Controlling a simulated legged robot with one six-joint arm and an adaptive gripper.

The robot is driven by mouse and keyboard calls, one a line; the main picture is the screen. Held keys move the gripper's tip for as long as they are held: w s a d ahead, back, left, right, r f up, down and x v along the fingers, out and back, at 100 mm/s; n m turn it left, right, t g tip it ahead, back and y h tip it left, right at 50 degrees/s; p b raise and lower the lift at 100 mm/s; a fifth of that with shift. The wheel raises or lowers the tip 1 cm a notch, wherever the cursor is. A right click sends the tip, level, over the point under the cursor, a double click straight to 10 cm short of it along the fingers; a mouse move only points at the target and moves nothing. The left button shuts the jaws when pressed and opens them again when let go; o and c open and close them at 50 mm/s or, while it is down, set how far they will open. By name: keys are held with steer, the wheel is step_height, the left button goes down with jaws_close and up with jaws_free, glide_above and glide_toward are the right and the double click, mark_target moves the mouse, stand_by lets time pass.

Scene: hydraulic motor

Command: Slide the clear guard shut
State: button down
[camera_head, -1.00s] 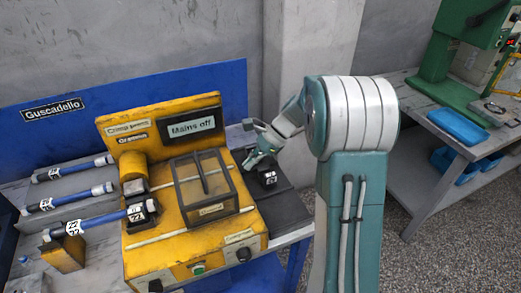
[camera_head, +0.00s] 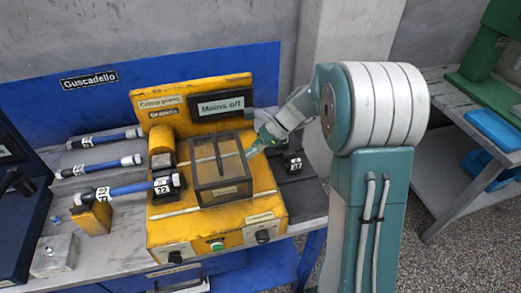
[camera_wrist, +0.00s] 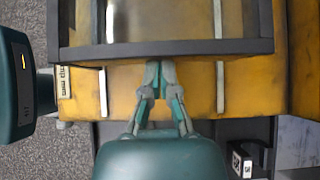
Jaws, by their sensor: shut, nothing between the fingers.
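The clear guard (camera_head: 222,190) is a see-through box with a dark frame on rails on top of the yellow machine (camera_head: 166,238). It stands right of the black block marked 22 (camera_head: 167,187), with a gap between them. My gripper (camera_head: 251,152) is at the guard's right side. In the wrist view the guard's dark frame (camera_wrist: 230,47) crosses the top, and my shut, empty gripper (camera_wrist: 159,68) has its fingertips at the frame's lower edge. They look touching or nearly so; the exact contact is hard to tell.
Blue-sleeved hoses (camera_head: 110,165) lie left of the machine, one ending at the block. A "Mains off" sign (camera_head: 221,105) stands behind the guard. A small black block (camera_head: 293,163) sits right of the machine. A bench with blue trays (camera_head: 495,128) is at the far right.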

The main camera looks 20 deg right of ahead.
mark_target(203, 159)
steer(key=a, duration=1.3)
steer(key=shift+a, duration=0.4)
